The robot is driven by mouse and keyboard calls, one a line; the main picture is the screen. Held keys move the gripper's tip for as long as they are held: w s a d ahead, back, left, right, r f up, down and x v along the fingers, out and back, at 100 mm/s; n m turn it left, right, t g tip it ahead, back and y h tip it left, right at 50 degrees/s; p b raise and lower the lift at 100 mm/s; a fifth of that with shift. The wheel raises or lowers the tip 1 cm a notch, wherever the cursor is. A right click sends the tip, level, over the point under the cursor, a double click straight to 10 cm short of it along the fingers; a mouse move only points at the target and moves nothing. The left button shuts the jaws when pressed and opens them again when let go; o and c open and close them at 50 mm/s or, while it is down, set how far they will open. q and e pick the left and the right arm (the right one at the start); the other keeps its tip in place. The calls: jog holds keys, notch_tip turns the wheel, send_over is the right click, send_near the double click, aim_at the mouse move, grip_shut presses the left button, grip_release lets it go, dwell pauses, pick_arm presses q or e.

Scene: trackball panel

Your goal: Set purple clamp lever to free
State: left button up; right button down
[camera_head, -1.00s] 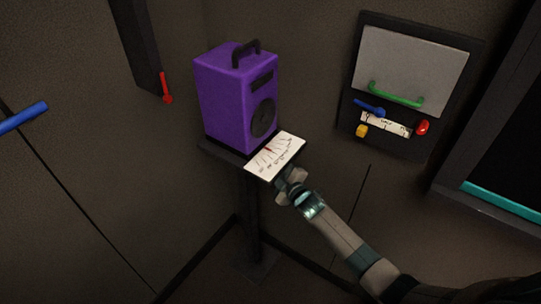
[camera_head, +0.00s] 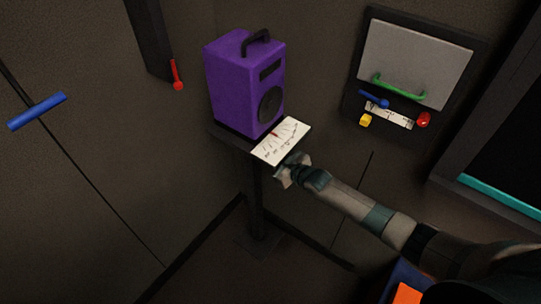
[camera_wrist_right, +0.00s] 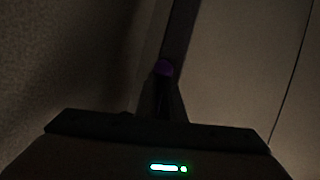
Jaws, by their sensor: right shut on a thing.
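A purple speaker-like unit (camera_head: 243,85) with a dark handle stands on a dark pedestal (camera_head: 228,134) in the head view. A white scale card (camera_head: 281,141) with a small red mark lies at the pedestal's front edge. My right gripper (camera_head: 287,171) is just below and in front of this card. My left gripper is out of view.
A wall panel (camera_head: 382,122) at the right carries a green handle (camera_head: 398,91), a blue lever (camera_head: 374,100), a yellow knob (camera_head: 365,120) and a red knob (camera_head: 424,119). A red lever (camera_head: 176,75) and blue handle (camera_head: 37,111) are at the left.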

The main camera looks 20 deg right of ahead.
jog(key=shift+s+f, duration=0.1)
dwell(0.4)
jog(key=c, duration=1.8)
grip_release()
jog(key=shift+a, duration=0.1)
jog(key=shift+c, duration=0.2)
jog(key=shift+s, duration=0.1)
jog(key=b+v, duration=0.2)
jog(key=v, duration=1.5)
